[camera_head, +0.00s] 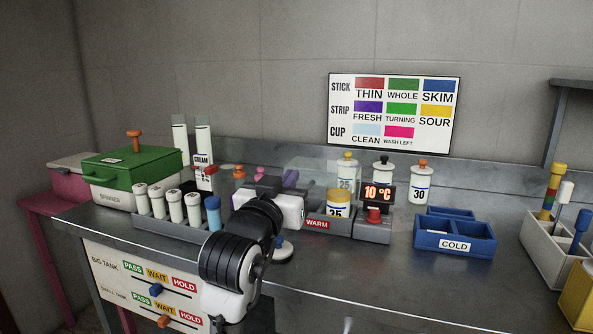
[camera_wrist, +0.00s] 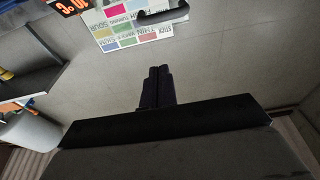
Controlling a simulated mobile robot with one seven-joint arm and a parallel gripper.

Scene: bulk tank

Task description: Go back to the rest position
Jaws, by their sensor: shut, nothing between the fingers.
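My gripper shows in the wrist view (camera_wrist: 160,88) as two dark fingers pressed together with nothing between them. The fingers point toward the grey wall, below the colour chart in that picture. In the head view my white and black arm reaches over the middle of the metal bench, and the fingertips are hidden behind the arm and among the things there. My arm is close to the blue-capped tube (camera_head: 213,214) and the warm tray (camera_head: 318,224); I cannot tell whether it touches either.
On the bench stand a green-lidded spinner (camera_head: 130,165), a tube rack (camera_head: 170,226), a 10 °C display (camera_head: 378,194), a blue cold tray (camera_head: 454,241) and a holder of sticks (camera_head: 540,250). A colour chart (camera_head: 394,113) hangs behind.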

